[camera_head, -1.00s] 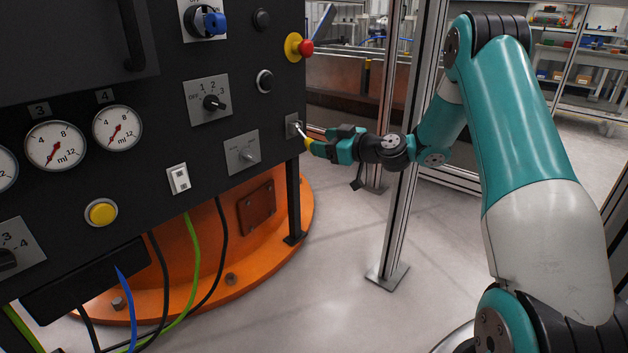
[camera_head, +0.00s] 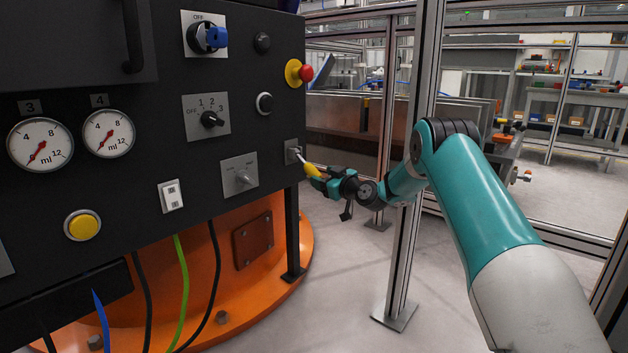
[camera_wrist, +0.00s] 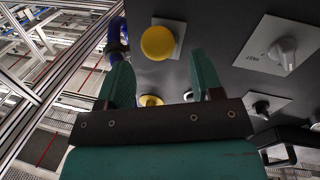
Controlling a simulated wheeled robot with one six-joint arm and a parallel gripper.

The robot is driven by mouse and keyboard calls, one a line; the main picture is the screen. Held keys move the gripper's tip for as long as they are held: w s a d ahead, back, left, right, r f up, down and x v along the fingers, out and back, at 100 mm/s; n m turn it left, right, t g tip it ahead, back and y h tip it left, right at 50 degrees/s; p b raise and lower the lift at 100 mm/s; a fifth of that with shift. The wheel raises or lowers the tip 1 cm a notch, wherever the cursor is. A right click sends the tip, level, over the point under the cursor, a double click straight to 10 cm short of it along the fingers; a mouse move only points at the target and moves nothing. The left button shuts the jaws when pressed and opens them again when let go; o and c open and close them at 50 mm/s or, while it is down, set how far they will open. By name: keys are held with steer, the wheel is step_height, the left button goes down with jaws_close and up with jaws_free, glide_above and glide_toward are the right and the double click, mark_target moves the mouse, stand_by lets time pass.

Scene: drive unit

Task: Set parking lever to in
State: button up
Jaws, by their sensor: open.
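The lever is a short metal rod with a yellow knob (camera_head: 312,169), on a small grey plate (camera_head: 291,151) at the panel's right edge. It points out from the plate, down and to the right. In the wrist view the round yellow knob (camera_wrist: 158,42) shows end-on, lined up with the gap between my two teal fingers. My gripper (camera_head: 318,180) is close to the knob in the head view; the wrist view shows the gripper (camera_wrist: 158,62) open. I cannot tell whether the fingers reach past the knob or touch it.
The dark panel carries a rotary switch (camera_head: 211,118), a grey-knobbed switch (camera_head: 240,177), a red emergency button (camera_head: 305,73) and a black-centred button (camera_head: 264,103). A metal fence post (camera_head: 410,200) stands right of my gripper. The floor between panel and post is clear.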

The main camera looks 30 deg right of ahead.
mark_target(319, 175)
steer(key=shift+w+a+b, duration=0.2)
steer(key=shift+w+b, duration=0.15)
steer(key=shift+w, duration=0.95)
steer(key=shift+w+a+b, duration=0.2)
steer(key=shift+w+b, duration=0.15)
steer(key=shift+w, duration=0.9)
jaws_close()
